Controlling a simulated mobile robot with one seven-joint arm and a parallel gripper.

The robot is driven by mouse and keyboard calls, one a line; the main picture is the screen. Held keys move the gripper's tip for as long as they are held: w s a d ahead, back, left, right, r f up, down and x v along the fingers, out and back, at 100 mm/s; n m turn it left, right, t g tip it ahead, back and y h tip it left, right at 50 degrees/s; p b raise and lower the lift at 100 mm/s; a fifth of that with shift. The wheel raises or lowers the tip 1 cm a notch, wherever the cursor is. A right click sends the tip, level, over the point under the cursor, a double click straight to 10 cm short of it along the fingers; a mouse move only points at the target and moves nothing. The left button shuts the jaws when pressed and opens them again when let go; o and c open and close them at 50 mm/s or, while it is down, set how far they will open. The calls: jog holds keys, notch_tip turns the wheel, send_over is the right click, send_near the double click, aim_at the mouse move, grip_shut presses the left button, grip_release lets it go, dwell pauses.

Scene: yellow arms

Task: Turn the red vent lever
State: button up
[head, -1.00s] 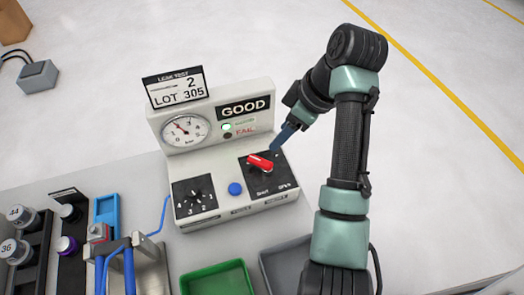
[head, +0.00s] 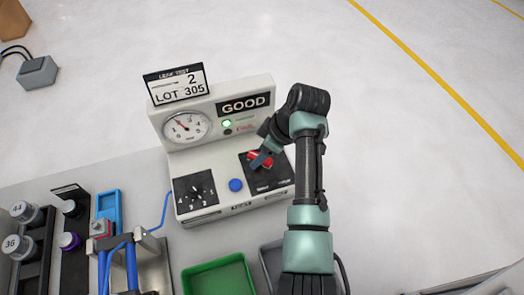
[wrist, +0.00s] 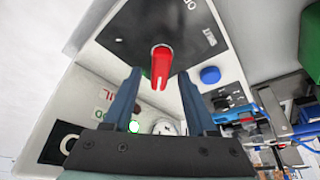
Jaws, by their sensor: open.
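The red vent lever (head: 266,158) sits on a black panel (head: 272,178) at the right of the leak test unit (head: 213,207). In the wrist view the red lever (wrist: 161,66) stands out from the black panel, centred beyond and between my two blue fingers. My gripper (head: 261,160) is over the lever in the head view and partly covers it. In the wrist view my gripper (wrist: 160,92) is open, with a gap between each finger and the lever. I cannot tell how far the fingertips are from the panel.
A blue button (head: 236,185) and a numbered black dial (head: 196,189) are left of the lever. The gauge (head: 186,127), the GOOD sign (head: 244,105) and a lit green lamp (head: 227,124) are behind. A green bin (head: 218,277) and a grey bin (head: 268,262) stand in front.

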grip_shut()
jog(key=shift+r, duration=0.1)
dwell(0.4)
jog(key=m+t+p, duration=0.1)
jog(key=m+p, duration=0.1)
jog(key=m, duration=0.1)
jog(key=shift+w+r+h+p, duration=0.1)
jog(key=shift+w+h+p, duration=0.05)
jog(key=shift+h+p, duration=0.2)
jog(key=m+p, duration=0.1)
jog(key=m, duration=0.1)
jog(key=m+h+p, duration=0.1)
jog(key=m+t+p, duration=0.1)
jog(key=m, duration=0.1)
jog(key=shift+w+d+m+h, duration=0.2)
jog(key=shift+d+m+h, duration=0.1)
jog(key=shift+d+h, duration=0.05)
jog(key=m, duration=0.1)
jog(key=m+h+p, duration=0.1)
jog(key=m, duration=0.2)
jog(key=shift+w+d+t+h+p, duration=0.1)
jog(key=shift+d+t+h+p, duration=0.2)
jog(key=shift+h+p, duration=0.1)
jog(key=shift+d+m+h, duration=0.2)
jog(key=shift+m+h, duration=0.25)
jog(key=shift+m, duration=0.9)
jog(key=shift+d+m+h, duration=0.15)
jog(key=shift+m+h, duration=0.3)
jog(key=shift+m, duration=0.9)
